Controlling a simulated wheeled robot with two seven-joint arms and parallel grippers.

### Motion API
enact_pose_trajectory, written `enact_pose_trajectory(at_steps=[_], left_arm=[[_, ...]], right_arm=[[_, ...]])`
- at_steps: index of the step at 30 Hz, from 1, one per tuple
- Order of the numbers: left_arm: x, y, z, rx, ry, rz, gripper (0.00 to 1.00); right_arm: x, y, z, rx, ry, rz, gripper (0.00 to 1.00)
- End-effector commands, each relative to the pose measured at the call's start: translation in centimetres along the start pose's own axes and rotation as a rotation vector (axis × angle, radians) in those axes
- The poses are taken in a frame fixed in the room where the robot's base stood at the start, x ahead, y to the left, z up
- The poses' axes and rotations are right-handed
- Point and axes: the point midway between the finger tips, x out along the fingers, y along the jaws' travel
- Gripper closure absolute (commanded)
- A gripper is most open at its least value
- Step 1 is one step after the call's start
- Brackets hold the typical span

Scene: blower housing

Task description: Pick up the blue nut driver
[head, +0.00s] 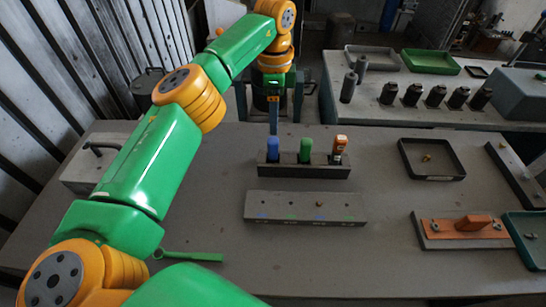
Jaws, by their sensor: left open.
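The blue nut driver (272,150) stands upright at the left end of a dark rack (325,172) on the near table. A green driver (305,151) and an orange driver (340,147) stand to its right in the same rack. My left gripper (274,128) points down right over the blue driver, open, its fingers seen nearly edge-on. Its fingertips are at the top of the blue handle; I cannot tell whether they touch it. The driver's lower part is hidden in the rack. My right gripper is not in view.
A grey strip with holes (303,209) lies in front of the rack. A green wrench (190,257) lies near my left arm. A back table (440,115) holds several dark cylinders.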

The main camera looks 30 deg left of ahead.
Motion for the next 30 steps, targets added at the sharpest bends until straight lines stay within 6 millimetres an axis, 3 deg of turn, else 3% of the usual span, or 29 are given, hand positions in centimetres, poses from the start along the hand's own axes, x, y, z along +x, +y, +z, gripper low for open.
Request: enact_pose_trajectory(at_steps=[1,7,14,18,21,28,29,30], left_arm=[[1.9,0.0,0.0,0.0,0.0,0.0,0.28],[5.0,0.0,0.0,0.0,0.0,0.0,0.28],[7.0,0.2,0.1,0.001,-0.002,0.003,0.28],[9.3,0.8,0.4,0.002,-0.003,0.005,0.28],[11.1,0.8,0.3,-0.001,-0.001,0.003,0.28],[11.8,0.7,0.3,0.0,0.0,0.0,0.28],[11.8,0.7,0.3,0.0,0.0,0.0,0.3],[11.8,0.7,0.3,0.0,0.0,0.0,0.41]], right_arm=[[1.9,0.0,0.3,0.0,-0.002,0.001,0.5],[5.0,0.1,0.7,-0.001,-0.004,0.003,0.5],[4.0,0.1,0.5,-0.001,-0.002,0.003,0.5],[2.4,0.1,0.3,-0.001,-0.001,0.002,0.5],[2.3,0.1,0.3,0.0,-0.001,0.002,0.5],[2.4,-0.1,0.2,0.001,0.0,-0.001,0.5],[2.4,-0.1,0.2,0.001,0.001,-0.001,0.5],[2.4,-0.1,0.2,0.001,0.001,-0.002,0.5]])
